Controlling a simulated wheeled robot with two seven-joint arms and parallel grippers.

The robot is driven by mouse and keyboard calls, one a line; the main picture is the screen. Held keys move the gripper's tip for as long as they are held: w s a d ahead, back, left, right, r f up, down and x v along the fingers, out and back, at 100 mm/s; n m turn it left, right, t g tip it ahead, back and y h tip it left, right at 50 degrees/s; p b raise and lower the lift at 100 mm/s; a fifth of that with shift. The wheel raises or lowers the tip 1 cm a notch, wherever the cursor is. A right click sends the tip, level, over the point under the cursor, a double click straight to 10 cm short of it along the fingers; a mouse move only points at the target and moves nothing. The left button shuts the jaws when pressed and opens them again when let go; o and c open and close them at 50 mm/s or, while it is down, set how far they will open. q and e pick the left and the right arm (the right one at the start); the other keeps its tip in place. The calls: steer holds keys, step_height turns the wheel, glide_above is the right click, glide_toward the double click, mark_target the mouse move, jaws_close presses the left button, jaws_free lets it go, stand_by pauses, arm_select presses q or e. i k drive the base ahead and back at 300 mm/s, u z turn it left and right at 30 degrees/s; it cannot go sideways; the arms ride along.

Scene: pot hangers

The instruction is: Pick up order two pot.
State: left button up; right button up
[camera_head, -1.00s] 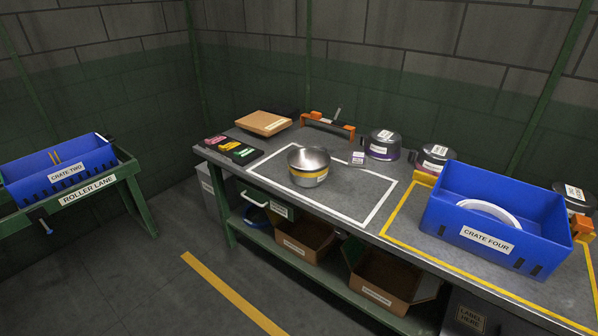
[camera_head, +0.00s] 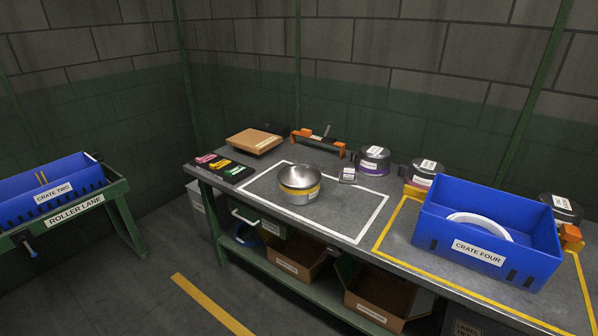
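A silver metal pot (camera_head: 300,184) with a yellow band and a white label stands upright inside the white-outlined area on the grey workbench (camera_head: 262,205). The label is too small to read, so I cannot tell which order it belongs to. Two darker pots with purple bands and labels stand behind it on the bench, one at the back (camera_head: 374,160) and one farther right (camera_head: 424,174). A further dark labelled pot (camera_head: 560,208) is partly hidden behind crate four at the right. Neither of my grippers shows in the head view.
Blue crate four (camera_head: 532,272) stands in a yellow outline at the right, holding a white ring-like thing (camera_head: 478,224). Blue crate two (camera_head: 22,210) sits on the green roller lane (camera_head: 118,190) at the left. Cardboard boxes lie on the lower shelf. Floor is free between lane and bench.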

mark_target(299, 184)
steer(key=z, duration=0.05)
steer(key=k, duration=0.6)
steer(key=z, duration=0.7)
steer(key=i, duration=0.55)
steer(key=z, duration=0.55)
steer(key=i, duration=0.75)
steer(key=u, duration=0.3)
